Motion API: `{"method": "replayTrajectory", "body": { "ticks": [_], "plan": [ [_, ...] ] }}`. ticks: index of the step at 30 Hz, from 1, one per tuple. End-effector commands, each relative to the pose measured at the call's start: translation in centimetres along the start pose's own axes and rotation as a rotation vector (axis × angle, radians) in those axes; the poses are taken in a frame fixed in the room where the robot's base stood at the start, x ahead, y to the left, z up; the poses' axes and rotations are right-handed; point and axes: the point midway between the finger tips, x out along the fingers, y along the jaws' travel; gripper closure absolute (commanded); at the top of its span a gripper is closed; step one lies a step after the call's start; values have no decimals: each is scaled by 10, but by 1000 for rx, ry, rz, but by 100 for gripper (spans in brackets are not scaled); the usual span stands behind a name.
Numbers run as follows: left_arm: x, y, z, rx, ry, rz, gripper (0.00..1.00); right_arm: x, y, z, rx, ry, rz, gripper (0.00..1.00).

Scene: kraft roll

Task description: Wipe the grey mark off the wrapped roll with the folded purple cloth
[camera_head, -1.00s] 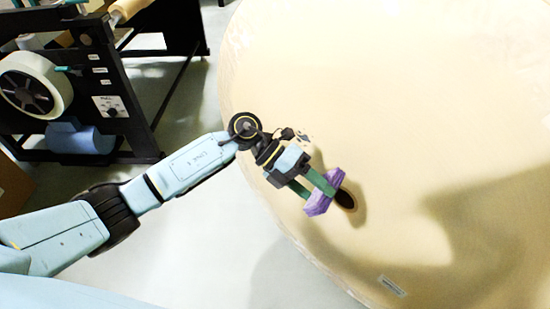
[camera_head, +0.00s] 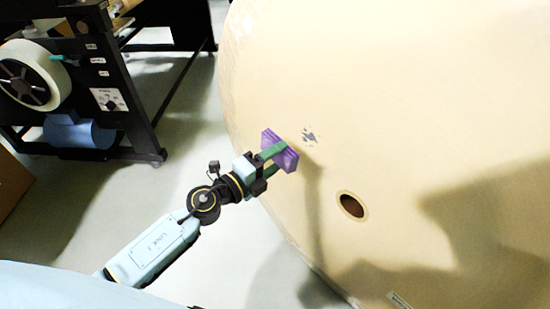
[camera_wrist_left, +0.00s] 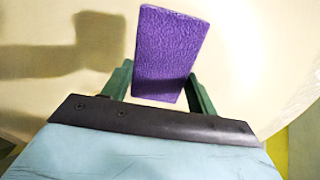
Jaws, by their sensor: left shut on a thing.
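The wrapped roll (camera_head: 420,110) is large and tan and fills the right side of the head view. The grey mark (camera_head: 309,136) is a small patchy smudge on its face, just up and right of the cloth. My left gripper (camera_head: 272,160) is shut on the folded purple cloth (camera_head: 285,155), its green fingers on either side. In the left wrist view the cloth (camera_wrist_left: 170,55) stands out beyond the fingers, with the pale roll surface behind it. I cannot tell whether the cloth touches the roll. My right gripper is not in view.
A dark core hole (camera_head: 351,205) lies below the mark on the roll's face. A small label (camera_head: 399,302) is near its lower edge. A black machine frame (camera_head: 130,100) with a white spool (camera_head: 32,75) stands at left. Grey floor lies between.

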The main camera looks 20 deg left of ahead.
Motion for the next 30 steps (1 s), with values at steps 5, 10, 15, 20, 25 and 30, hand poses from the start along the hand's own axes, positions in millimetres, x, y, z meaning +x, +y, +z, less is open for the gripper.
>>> {"method": "replayTrajectory", "body": {
  "ticks": [5, 10, 15, 20, 25, 30],
  "plan": [
    [3, 1, 2, 1, -12, -5, 60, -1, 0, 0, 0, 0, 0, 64],
    [17, 0, 3, 2, -11, -6, 60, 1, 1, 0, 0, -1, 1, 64],
    [36, 1, 3, 2, -10, -6, 60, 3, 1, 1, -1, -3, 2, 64],
    [50, 1, 2, 0, -9, -6, 60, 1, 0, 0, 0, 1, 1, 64],
    [58, 1, 2, 2, -9, -4, 60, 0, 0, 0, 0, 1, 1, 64],
    [59, 1, 2, 2, -9, -4, 60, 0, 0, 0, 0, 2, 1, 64]
  ]
}}
